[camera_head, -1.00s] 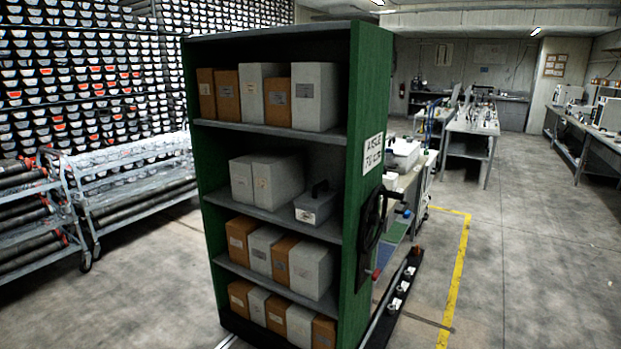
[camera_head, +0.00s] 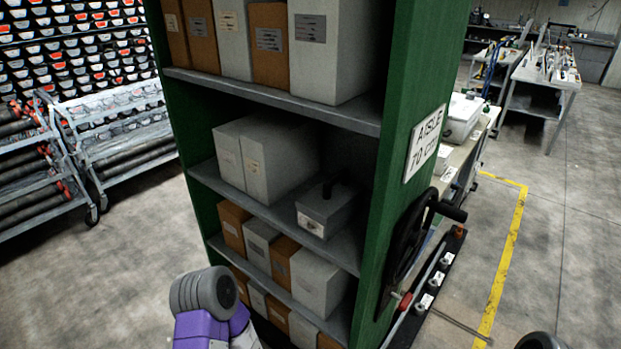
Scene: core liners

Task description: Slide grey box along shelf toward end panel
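The green shelf unit (camera_head: 418,140) stands close in front of me. On its second shelf (camera_head: 285,222) two tall grey boxes (camera_head: 270,158) stand side by side at the left. A lower grey box with a dark handle on top (camera_head: 325,214) sits apart to their right, near the green end panel (camera_head: 395,200). I cannot tell which grey box the task means. My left arm shows in the lower left, below the second shelf and apart from the boxes; its fingers are not visible. A dark rounded piece at the bottom right edge may be my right arm; its gripper is not visible.
Brown and grey boxes fill the top shelf (camera_head: 270,95) and the lower shelves. A black handwheel (camera_head: 408,245) sticks out from the end panel. Wheeled racks (camera_head: 120,150) stand at the left. Floor (camera_head: 560,230) to the right is open.

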